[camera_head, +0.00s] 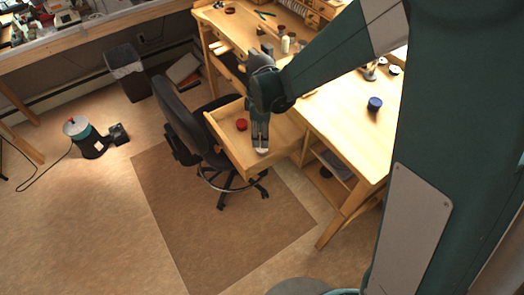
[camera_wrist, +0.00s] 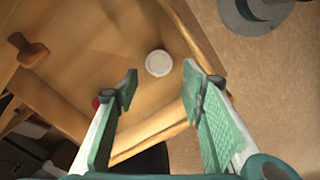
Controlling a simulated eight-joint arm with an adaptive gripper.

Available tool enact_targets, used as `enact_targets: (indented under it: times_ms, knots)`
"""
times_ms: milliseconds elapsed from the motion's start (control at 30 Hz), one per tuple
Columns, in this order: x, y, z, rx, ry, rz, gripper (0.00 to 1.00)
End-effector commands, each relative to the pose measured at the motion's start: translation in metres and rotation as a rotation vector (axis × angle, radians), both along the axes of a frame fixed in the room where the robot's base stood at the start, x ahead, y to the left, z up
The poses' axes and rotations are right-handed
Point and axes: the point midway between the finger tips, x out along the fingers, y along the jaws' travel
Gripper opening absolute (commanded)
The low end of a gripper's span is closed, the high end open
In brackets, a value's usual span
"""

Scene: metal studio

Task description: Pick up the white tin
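The white tin (camera_wrist: 158,63) is a small round tin lying in the open wooden drawer, near a corner of it. In the head view, a bit of the white tin (camera_head: 262,151) shows just below my gripper (camera_head: 260,143). In the wrist view, my gripper (camera_wrist: 163,85) is open and empty, with its two green fingers apart. The tin shows beyond the fingertips, between them and slightly ahead, and it does not appear to be held. The exact height of the fingertips above the drawer floor is hard to tell.
The pulled-out drawer (camera_head: 222,122) has raised walls around the tin. A red round object (camera_head: 241,124) lies in it, left of my gripper. A dark office chair (camera_head: 185,125) stands close at the left. The workbench (camera_head: 340,125) bears a blue object (camera_head: 375,103).

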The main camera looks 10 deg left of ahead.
Motion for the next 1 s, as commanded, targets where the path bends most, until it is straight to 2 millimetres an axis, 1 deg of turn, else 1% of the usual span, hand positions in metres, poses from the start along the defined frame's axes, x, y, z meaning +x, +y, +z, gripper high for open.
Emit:
enact_targets:
  times_ms: [167,400,833,1000]
  knots:
    - [0.001,0.0,-0.007,0.0,0.0,-0.001,0.4]
    - [0.001,0.0,-0.024,0.0,0.0,-0.001,0.4]
    - [0.001,0.0,-0.027,0.0,0.0,-0.001,0.4]
    - [0.001,-0.001,-0.039,0.0,0.0,-0.001,0.4]
